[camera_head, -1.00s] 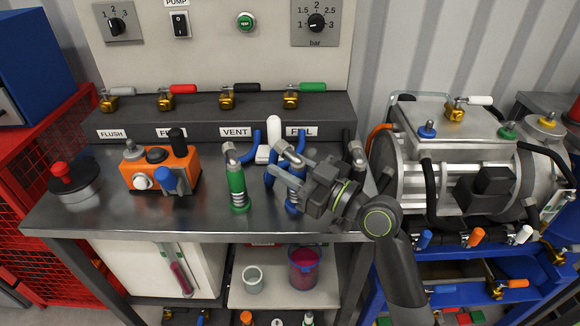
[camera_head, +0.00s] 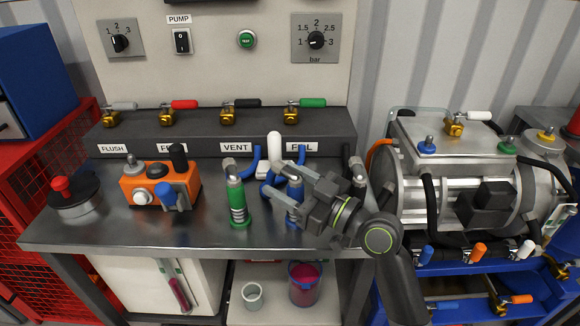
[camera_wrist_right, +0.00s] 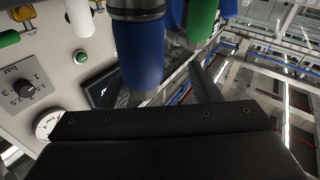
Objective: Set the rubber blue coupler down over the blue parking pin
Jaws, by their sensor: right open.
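The rubber blue coupler (camera_head: 295,190) stands near upright on the steel bench below the FILL label, with a metal elbow at its top. My right gripper (camera_head: 285,186) is open beside it, reaching in from the right with its fingers at the coupler's height. In the right wrist view the blue coupler (camera_wrist_right: 140,55) hangs large at top centre, in front of the open fingers (camera_wrist_right: 172,88). I cannot tell whether the fingers touch it. The blue parking pin is not visible; the coupler and gripper cover that spot. My left gripper is not in view.
A green coupler (camera_head: 237,200) stands just left of the blue one. An orange device (camera_head: 150,185) and a dark round pot (camera_head: 75,198) are farther left. A valve manifold (camera_head: 215,130) runs behind; a metal drive unit (camera_head: 455,170) stands right. The bench front is clear.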

